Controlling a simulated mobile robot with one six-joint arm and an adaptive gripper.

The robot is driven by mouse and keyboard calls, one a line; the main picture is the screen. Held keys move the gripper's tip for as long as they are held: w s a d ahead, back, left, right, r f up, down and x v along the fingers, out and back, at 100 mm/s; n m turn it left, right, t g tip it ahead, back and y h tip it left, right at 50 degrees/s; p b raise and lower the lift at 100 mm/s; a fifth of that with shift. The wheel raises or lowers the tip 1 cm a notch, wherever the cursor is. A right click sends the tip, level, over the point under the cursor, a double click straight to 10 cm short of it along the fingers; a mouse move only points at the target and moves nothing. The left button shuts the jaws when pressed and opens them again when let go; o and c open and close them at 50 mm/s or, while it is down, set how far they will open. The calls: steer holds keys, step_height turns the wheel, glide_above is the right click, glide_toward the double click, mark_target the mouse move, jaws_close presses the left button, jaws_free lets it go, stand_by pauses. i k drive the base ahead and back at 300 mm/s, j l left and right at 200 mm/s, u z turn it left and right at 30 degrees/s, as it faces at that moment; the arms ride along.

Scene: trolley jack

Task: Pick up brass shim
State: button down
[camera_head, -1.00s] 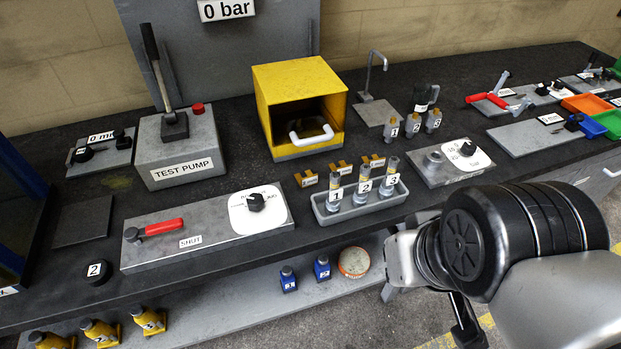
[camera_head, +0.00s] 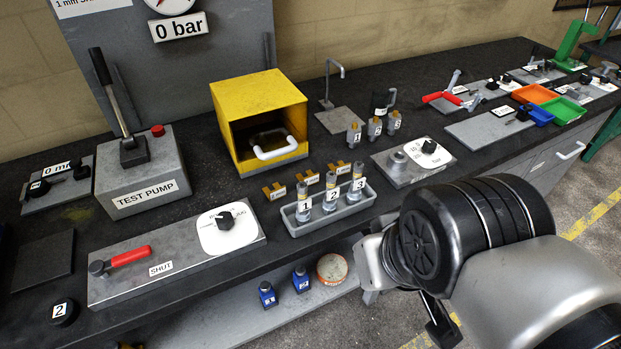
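Several small brass-coloured pieces with white labels lie on the dark bench top: one at the left (camera_head: 274,190), one in the middle (camera_head: 307,178) and one at the right (camera_head: 339,168). They sit in a slanting row between the yellow box and the grey tray of numbered cylinders. Their labels are too small to read surely, and I cannot tell which is the brass shim. My arm is at the lower right, apart from them. A dark part low on it, seemingly my gripper (camera_head: 441,325), is mostly hidden behind the wrist; its fingers cannot be made out.
The grey tray (camera_head: 290,222) holds three upright numbered cylinders in front of the brass pieces. The yellow box (camera_head: 258,95) stands behind them. A plate with a red lever (camera_head: 180,262) lies left, the test pump (camera_head: 142,175) behind it. Small bottles (camera_head: 374,129) stand to the right.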

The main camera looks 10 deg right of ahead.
mark_target(343, 169)
steer(key=i+l+u, duration=0.25)
steer(key=i+u, duration=0.2)
steer(key=i+l+u, duration=0.35)
steer(key=u, duration=0.15)
